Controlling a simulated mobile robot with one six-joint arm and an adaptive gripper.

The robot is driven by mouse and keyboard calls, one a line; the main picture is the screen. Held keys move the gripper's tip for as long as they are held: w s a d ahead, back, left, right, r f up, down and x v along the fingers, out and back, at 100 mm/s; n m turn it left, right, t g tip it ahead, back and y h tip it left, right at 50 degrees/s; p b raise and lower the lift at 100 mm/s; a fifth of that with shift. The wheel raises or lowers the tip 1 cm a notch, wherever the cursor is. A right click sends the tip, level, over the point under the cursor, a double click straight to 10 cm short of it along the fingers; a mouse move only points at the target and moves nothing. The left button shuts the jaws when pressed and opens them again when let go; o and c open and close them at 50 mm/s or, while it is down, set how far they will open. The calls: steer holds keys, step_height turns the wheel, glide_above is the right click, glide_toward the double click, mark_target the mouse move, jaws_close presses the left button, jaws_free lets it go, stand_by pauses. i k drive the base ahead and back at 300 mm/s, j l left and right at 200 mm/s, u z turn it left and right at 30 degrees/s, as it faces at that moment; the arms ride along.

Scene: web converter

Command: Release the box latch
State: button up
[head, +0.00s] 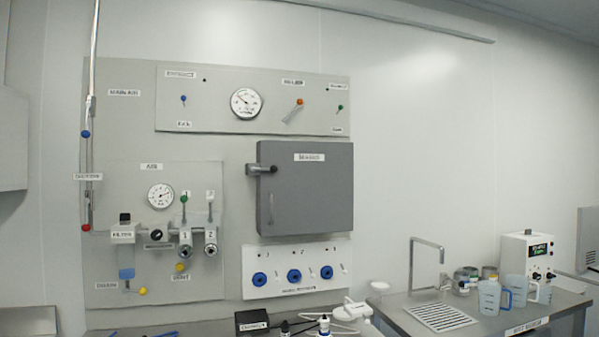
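A dark grey box (310,187) is mounted on the wall panel, right of the panel's middle. Its door looks shut, and a label sits near its top that I cannot read clearly. The box latch (262,169) is at the upper left edge of the door. It has a dark knob on the edge and a short lever lying level across it. A slim vertical handle (271,208) is on the door below the latch. I do not see my gripper in the head view, and nothing touches the latch.
Valves and a gauge (160,196) are left of the box. A panel with an orange lever (294,110) is above it, and one with blue round fittings (294,275) below. A counter (470,325) with a sink and jugs stands right. The wall right of the box is bare.

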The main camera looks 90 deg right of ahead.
mark_target(273, 168)
steer(key=z, duration=2.8)
steer(key=i, duration=0.05)
